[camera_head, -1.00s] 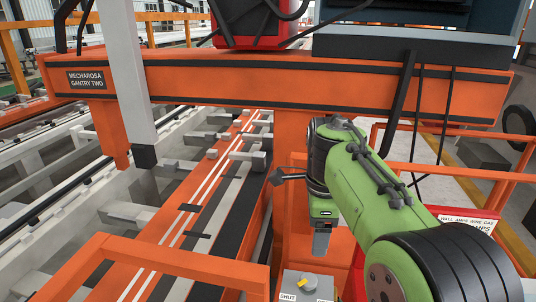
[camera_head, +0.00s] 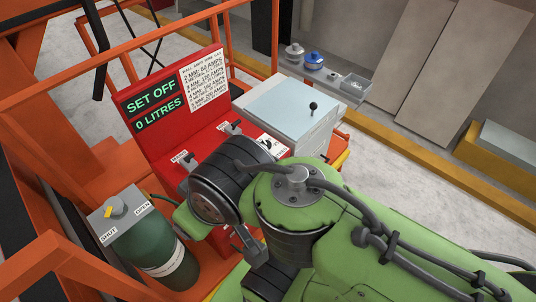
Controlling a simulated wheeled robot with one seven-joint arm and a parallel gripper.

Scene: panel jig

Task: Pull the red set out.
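The red set (camera_head: 185,135) stands left of centre, a red cabinet with a raised back panel. Its dark display (camera_head: 153,104) reads SET OFF and 0 LITRES in green. A white chart (camera_head: 205,80) of wall thicknesses and amps is beside the display. Small dark controls (camera_head: 188,160) sit on its sloping face, their labels too small to read surely. My green arm covers its lower right part. A grey piece at my arm's end, apparently my gripper (camera_head: 260,254), is low in front of the set. Its fingers are mostly hidden; I see no clear grip on anything.
A dark green bottle (camera_head: 165,262) with a SHUT/OPEN valve block (camera_head: 118,215) stands left of my arm. A pale-topped cabinet (camera_head: 290,108) is behind the set. Orange rails (camera_head: 110,58) surround the left side.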

